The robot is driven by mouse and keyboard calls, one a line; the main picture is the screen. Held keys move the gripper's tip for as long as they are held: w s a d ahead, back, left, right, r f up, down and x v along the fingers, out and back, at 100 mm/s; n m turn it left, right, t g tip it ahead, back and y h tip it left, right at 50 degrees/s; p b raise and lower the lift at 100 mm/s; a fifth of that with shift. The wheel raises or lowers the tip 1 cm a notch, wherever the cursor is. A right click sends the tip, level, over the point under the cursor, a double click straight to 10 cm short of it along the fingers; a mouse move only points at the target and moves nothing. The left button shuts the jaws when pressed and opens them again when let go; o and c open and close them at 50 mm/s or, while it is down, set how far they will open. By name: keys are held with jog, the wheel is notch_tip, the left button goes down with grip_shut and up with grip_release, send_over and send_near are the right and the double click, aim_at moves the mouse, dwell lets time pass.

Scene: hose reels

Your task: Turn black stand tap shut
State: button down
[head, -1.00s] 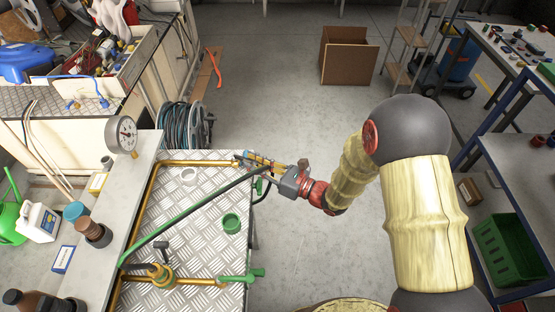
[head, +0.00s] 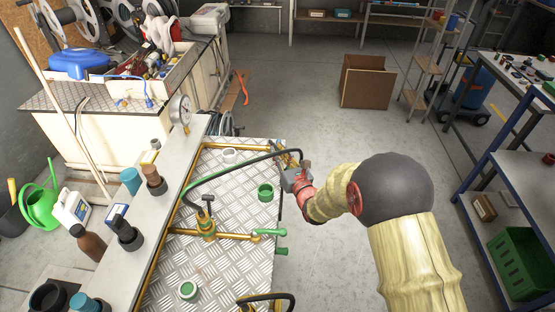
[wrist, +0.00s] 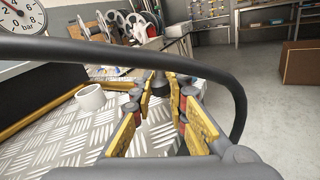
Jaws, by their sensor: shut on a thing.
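My gripper (head: 287,157) is at the back right corner of the metal plate, where the brass pipe (head: 235,146) ends. In the wrist view its yellow-padded fingers (wrist: 161,88) close on a small dark part, apparently the black stand tap's handle. The fingers hide most of it, and its angle cannot be told. A dark green-black hose (head: 225,167) arches over the plate to my gripper. It crosses close in front of the wrist camera (wrist: 110,53). Another brass tap with a dark upright handle (head: 207,228) stands nearer on the plate.
A green-handled valve (head: 270,233) and green rings (head: 265,192) are on the plate, with a white ring (head: 230,156) farther back. A pressure gauge (head: 180,112) stands on the left ledge. Open floor lies to the right, with a cardboard box (head: 367,82) beyond.

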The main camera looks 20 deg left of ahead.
jog(key=shift+r, duration=0.1)
jog(key=c, duration=1.9)
grip_release()
jog(key=v, duration=1.2)
